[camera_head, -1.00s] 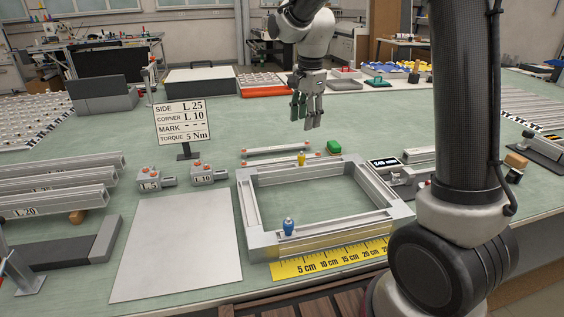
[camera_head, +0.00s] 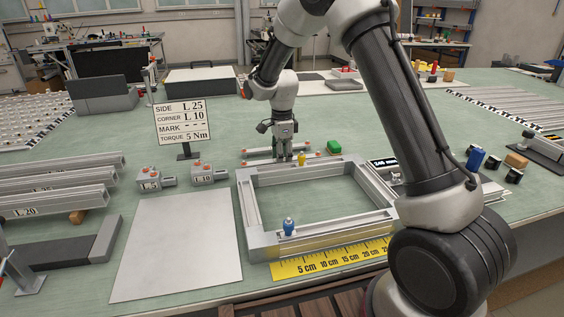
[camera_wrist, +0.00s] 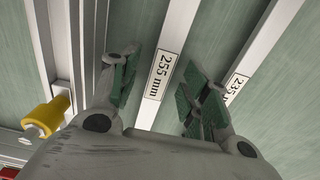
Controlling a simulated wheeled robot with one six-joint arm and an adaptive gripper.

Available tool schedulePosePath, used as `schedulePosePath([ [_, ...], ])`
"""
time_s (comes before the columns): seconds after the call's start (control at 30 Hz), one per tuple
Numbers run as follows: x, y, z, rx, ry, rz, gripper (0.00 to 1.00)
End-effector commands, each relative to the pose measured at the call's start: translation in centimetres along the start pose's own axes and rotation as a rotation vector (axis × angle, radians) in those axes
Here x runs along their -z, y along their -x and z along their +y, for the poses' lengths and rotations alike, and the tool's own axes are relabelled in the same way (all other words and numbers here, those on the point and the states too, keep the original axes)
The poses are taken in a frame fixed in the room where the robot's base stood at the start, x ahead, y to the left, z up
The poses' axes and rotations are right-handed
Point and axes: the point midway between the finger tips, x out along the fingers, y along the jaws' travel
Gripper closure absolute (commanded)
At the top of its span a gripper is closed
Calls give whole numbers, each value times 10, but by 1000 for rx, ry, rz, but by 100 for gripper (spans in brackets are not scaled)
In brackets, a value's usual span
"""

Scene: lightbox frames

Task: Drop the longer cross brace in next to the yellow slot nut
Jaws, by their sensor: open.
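The longer cross brace, labelled 255 mm (camera_wrist: 182,38), runs between my gripper's two spread fingers (camera_wrist: 158,92) in the wrist view. The fingers are open and stand on either side of it. The shorter brace, labelled 235 mm (camera_wrist: 262,50), lies beside it on the right. In the head view my gripper (camera_head: 284,157) is low over the two braces (camera_head: 258,161) behind the frame. The aluminium frame (camera_head: 250,205) lies flat. The yellow slot nut (camera_head: 301,159) is on its far bar, and it also shows at the left of the wrist view (camera_wrist: 45,117).
A blue slot nut (camera_head: 289,227) is on the frame's near bar. A green block (camera_head: 334,147) lies right of my gripper. A yellow ruler (camera_head: 325,262) runs along the frame's front. A sign (camera_head: 181,122) stands left of the braces. A pale plate (camera_head: 178,245) lies left of the frame.

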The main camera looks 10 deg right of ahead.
Motion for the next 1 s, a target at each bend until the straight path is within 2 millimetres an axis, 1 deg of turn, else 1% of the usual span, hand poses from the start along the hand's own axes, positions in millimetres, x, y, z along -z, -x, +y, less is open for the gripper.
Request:
schedulePosePath([
  [0.07, 0, -3, 0, 0, 0, 0, 54],
  [0.23, 0, -3, 0, 0, 0, 0, 54],
  [0.27, 0, -3, 0, 0, 1, 0, 57],
  [0.3, 0, -3, 0, 0, 1, 0, 64],
  [0.5, 0, -3, 0, 0, 1, 0, 100],
  [0.73, 0, -2, 0, 1, 1, 0, 100],
  [0.83, 0, 2, 0, 2, 1, -1, 100],
  [0.93, 0, 15, -1, 4, 1, -1, 100],
  [1.0, 0, 30, -1, 5, 1, -1, 100],
])
